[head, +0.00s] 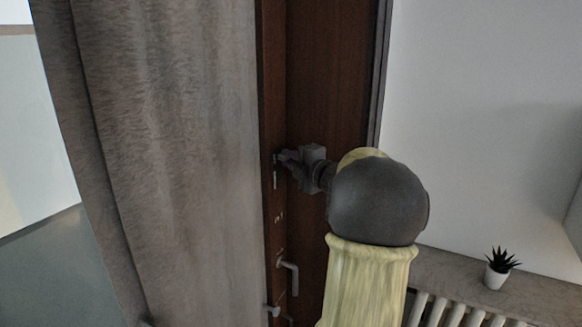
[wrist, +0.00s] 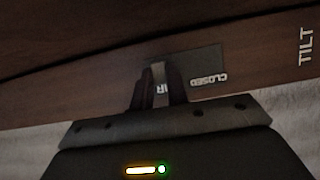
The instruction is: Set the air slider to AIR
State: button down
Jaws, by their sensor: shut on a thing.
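The air slider's grey plate (wrist: 205,62) is on the dark wooden frame in the wrist view. Its CLOSED label (wrist: 209,79) reads upside down, right of my fingers. The light slider knob (wrist: 158,72) is between my fingertips, close to the partly hidden AIR lettering (wrist: 163,89). My gripper (wrist: 157,88) is shut on the knob. In the head view my gripper (head: 283,157) reaches left to the frame's edge, at the top of the small plate (head: 275,178); the knob itself is hidden there.
A grey curtain (head: 165,150) hangs just left of the frame. Below the slider is a door handle (head: 289,272). A TILT label (wrist: 306,46) is at the right of the wrist view. A potted plant (head: 498,274) stands on a ledge above a radiator, lower right.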

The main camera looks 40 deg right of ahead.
jog(key=shift+r, duration=0.25)
jog(key=c, duration=1.4)
grip_release()
jog(key=shift+o, duration=0.2)
jog(key=shift+f, duration=0.1)
jog(key=s+b, duration=0.6)
jog(key=s, duration=1.1)
jog(key=shift+s+b, duration=0.2)
jog(key=shift+b, duration=0.1)
